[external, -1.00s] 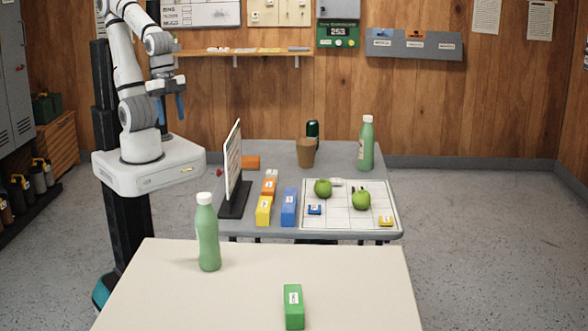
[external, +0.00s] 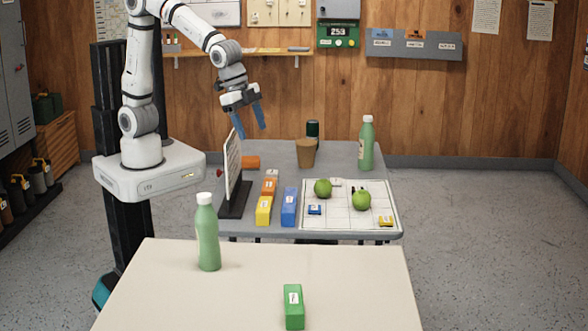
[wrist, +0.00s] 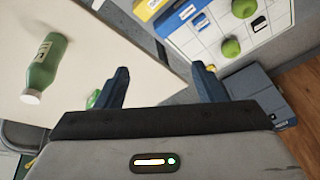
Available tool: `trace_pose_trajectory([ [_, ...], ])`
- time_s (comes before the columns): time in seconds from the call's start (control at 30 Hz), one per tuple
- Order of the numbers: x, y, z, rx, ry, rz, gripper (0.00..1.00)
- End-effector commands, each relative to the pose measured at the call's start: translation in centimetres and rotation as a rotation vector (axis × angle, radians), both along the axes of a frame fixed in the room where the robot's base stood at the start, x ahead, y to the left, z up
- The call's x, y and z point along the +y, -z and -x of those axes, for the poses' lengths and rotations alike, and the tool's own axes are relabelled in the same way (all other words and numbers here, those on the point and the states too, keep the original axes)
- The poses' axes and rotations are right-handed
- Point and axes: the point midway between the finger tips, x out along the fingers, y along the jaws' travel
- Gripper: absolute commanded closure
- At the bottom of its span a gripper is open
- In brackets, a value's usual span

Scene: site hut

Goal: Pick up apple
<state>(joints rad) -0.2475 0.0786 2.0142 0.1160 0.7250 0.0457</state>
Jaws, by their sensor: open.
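Two green apples lie on a white gridded sheet (external: 337,216) on the grey table. One apple (external: 323,188) is at the sheet's upper left, the other apple (external: 361,200) is nearer its middle right. In the wrist view the two apples also show, one (wrist: 231,47) and one (wrist: 244,8), at upper right. My gripper (external: 250,137) is open and empty, with blue fingers, raised above the left part of the grey table, up and left of the apples. In the wrist view its fingertips (wrist: 160,70) are apart with nothing between them.
An upright panel (external: 233,170) stands left of several blocks, including a blue block (external: 289,207). A brown cup (external: 306,152), a dark can (external: 313,131) and a green bottle (external: 366,143) stand at the back. The cream table (external: 250,285) in front holds another green bottle (external: 207,235) and a green block (external: 293,307).

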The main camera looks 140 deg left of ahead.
Motion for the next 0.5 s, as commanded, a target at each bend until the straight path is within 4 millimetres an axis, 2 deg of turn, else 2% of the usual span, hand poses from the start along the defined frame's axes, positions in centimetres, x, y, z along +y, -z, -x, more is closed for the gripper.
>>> trace_pose_trajectory([
  [0.03, 2.1, 1.4, -2.0, -0.001, -0.019, -0.01, 0.37],
  [0.2, 9.2, 5.5, -7.5, -0.016, -0.058, -0.054, 0.37],
  [0.3, 13.7, 8.5, -10.0, -0.025, -0.083, -0.078, 0.37],
  [0.5, 21.7, 14.4, -13.1, -0.038, -0.117, -0.122, 0.37],
])
